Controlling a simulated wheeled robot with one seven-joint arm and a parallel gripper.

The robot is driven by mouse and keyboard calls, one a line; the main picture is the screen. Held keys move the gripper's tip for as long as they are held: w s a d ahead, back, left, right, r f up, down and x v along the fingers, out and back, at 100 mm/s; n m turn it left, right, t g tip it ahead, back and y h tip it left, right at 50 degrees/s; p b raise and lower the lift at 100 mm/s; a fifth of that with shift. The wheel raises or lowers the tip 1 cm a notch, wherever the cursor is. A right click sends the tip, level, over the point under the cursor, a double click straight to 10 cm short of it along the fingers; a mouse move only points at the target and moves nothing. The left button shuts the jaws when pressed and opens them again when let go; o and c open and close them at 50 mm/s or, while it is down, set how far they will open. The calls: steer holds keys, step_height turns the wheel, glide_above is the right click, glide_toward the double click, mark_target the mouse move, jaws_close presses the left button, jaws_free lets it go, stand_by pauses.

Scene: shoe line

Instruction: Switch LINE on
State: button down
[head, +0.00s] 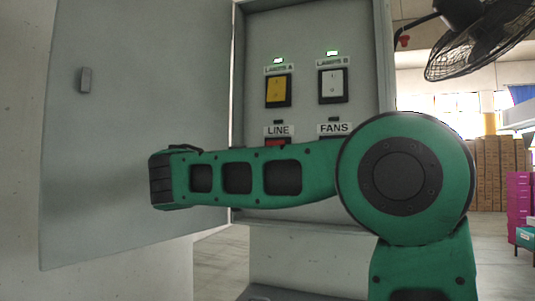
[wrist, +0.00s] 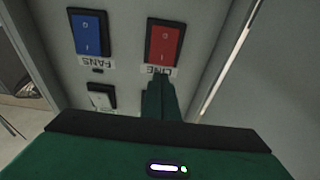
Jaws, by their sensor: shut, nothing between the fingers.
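The red LINE switch (wrist: 165,44) is a rocker in a black frame on the panel, seen upside down in the wrist view. Its LINE label (wrist: 157,70) is beside it. In the head view only the red top edge of the switch (head: 277,142) shows above my arm. The small lamp above the LINE label (head: 278,129) looks dark. My gripper (wrist: 158,84) is shut and empty, its tips by the LINE label, close to the switch's label end. I cannot tell whether they touch the panel. In the head view my arm hides the gripper.
The blue FANS switch (wrist: 88,34) is beside LINE. The yellow LAMPS A switch (head: 278,90) and white LAMPS B switch (head: 332,85) are above, with green lamps lit. The cabinet door (head: 130,110) stands open at left. A fan (head: 480,40) is at upper right.

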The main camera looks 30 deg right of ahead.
steer(key=x, duration=1.4)
steer(key=shift+r, duration=0.1)
